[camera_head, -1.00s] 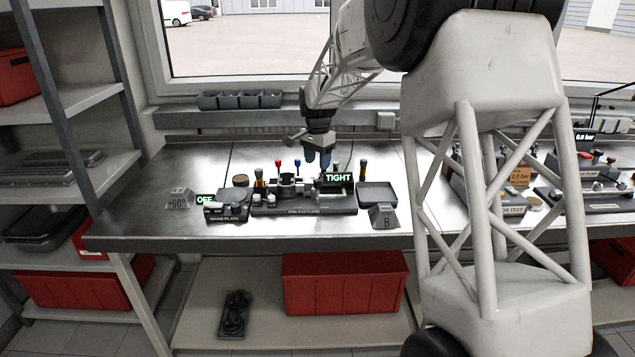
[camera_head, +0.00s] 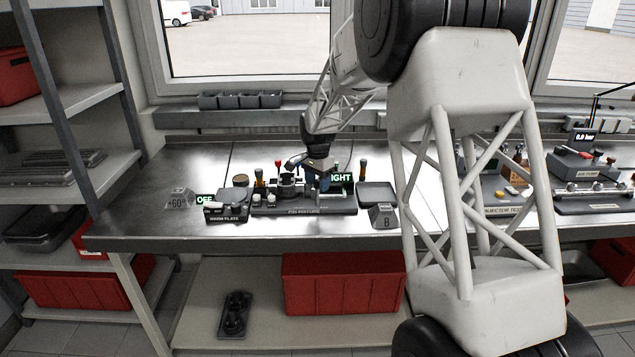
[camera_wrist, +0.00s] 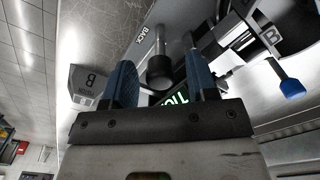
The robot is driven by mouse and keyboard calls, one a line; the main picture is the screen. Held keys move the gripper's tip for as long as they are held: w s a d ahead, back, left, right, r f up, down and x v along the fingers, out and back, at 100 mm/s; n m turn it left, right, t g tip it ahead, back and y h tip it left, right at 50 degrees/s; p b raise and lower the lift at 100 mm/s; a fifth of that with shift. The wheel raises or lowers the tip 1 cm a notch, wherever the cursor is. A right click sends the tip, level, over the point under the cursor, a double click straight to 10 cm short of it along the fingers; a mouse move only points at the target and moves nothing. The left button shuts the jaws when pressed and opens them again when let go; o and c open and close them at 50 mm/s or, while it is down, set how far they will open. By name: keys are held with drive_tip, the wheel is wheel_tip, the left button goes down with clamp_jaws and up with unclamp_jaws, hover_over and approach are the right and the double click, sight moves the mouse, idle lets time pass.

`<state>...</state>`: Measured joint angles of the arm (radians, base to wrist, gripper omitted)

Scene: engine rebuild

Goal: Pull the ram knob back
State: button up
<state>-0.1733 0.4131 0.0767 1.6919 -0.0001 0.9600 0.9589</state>
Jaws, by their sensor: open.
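The pin fixture (camera_head: 300,211) sits on the steel bench, with a green-lit sign (camera_head: 342,178) partly covered by my gripper (camera_head: 318,184). My gripper is low over the right half of the fixture. In the wrist view, a black knob on a short silver rod (camera_wrist: 160,71), beside the word BACK, shows between the two blue fingers of my gripper (camera_wrist: 162,86). It appears to be the ram knob. The fingers are open, one on each side of it in the picture; I cannot tell whether they touch it. In the head view the knob is hidden.
A grey block marked B (camera_head: 382,217) and a dark tray (camera_head: 376,192) stand right of the fixture. A blue-tipped lever (camera_wrist: 291,88) is right of my fingers in the wrist view. The warm plate (camera_head: 227,212) is at left.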

drive_tip(key=shift+c, duration=0.3)
clamp_jaws()
drive_tip(key=shift+d, duration=1.4)
drive_tip(key=shift+o, duration=0.3)
unclamp_jaws()
drive_tip(key=shift+r, duration=0.15)
wheel_tip(320, 180, up, 8)
drive_tip(key=shift+f, duration=0.2)
